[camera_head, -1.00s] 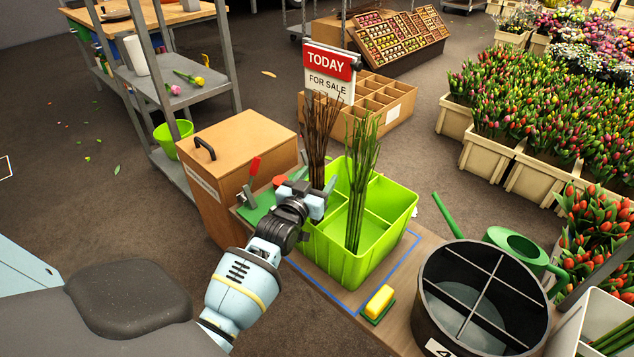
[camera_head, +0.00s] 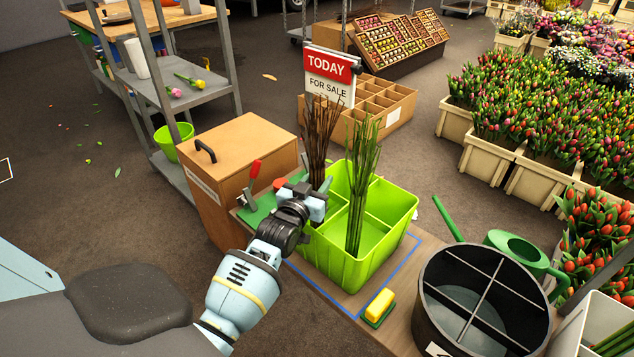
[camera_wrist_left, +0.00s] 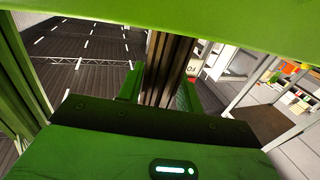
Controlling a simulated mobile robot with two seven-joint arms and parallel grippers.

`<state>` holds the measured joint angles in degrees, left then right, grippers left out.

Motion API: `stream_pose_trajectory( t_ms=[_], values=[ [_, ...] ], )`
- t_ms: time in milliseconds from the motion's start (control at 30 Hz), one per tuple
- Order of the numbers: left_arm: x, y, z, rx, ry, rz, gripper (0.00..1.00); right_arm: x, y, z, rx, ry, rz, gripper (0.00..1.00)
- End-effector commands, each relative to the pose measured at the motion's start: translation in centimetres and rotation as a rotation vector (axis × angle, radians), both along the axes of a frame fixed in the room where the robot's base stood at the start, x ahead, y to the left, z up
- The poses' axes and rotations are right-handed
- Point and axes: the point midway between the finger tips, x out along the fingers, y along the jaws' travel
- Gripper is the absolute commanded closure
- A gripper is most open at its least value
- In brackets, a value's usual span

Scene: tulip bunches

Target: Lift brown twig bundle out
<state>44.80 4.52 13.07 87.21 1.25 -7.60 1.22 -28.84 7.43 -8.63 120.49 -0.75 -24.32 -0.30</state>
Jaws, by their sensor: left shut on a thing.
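The brown twig bundle (camera_head: 318,140) stands nearly upright at the back left of the bright green divided crate (camera_head: 345,262). It also shows in the left wrist view (camera_wrist_left: 166,68), between my fingers. My left gripper (camera_head: 318,192) is shut on the bundle at the crate's left rim. The bundle's lower end is hidden behind the gripper and the crate wall. A bundle of green stems (camera_head: 360,190) stands in another compartment of the crate. My right gripper is not in view.
A dark round divided tub (camera_head: 425,315), a green watering can (camera_head: 515,248) and a yellow sponge (camera_head: 380,304) are to the crate's right and front. A brown box (camera_head: 235,165) stands at left. A TODAY FOR SALE sign (camera_head: 328,75) stands behind the twigs.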

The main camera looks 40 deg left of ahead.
Motion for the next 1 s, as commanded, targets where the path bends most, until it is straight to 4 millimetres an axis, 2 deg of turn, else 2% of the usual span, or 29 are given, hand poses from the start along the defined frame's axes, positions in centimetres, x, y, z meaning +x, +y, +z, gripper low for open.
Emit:
stream_pose_trajectory(
  t_ms=[167,367,567,1000],
  values=[
    [0.1,0.0,1.5,0.001,-0.006,0.0,0.94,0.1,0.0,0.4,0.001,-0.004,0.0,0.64],
    [0.1,0.0,5.2,0.002,-0.01,0.0,0.94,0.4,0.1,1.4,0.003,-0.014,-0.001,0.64],
    [0.0,0.0,10.7,0.003,-0.011,0.0,0.94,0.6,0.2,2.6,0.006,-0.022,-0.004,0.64],
    [0.0,0.0,22.2,0.002,-0.01,0.001,0.94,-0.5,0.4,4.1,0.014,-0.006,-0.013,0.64]
  ],
)
